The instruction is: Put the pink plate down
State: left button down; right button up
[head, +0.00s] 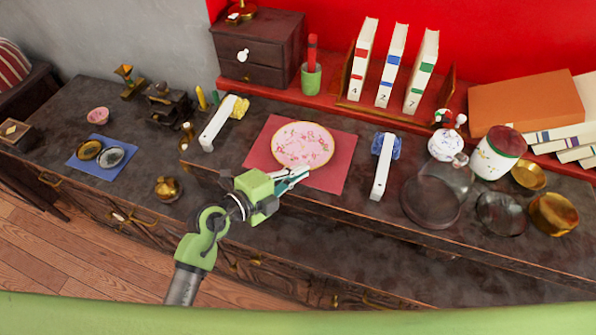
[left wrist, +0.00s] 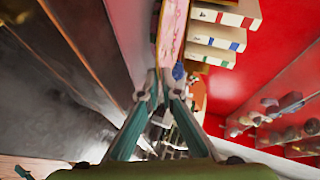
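The pink plate (head: 302,146) has a floral pattern and a gold rim. In the head view it is over the red mat (head: 330,180) on the dark counter. My left gripper (head: 297,174) is at the plate's near edge, its fingers pinching the rim. In the left wrist view the plate (left wrist: 173,28) shows nearly edge-on, its rim running down between the two fingertips (left wrist: 163,92). I cannot tell whether the plate's underside touches the mat. My right gripper is in neither view.
White stands (head: 217,124) and (head: 383,167) flank the mat. Numbered books (head: 394,65) stand on the red shelf behind. A glass dome (head: 432,197), a white teapot (head: 446,145) and brass bowls (head: 553,213) crowd the right. A blue mat (head: 100,153) lies at left.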

pick_arm(q)
jog(key=c, duration=2.6)
grip_release()
jog(key=shift+o, duration=0.2)
jog(key=shift+s+a+r, duration=0.1)
jog(key=v, duration=1.1)
jog(key=shift+s+a+b, duration=0.25)
jog(key=shift+s+b, duration=0.05)
jog(key=shift+r, duration=0.1)
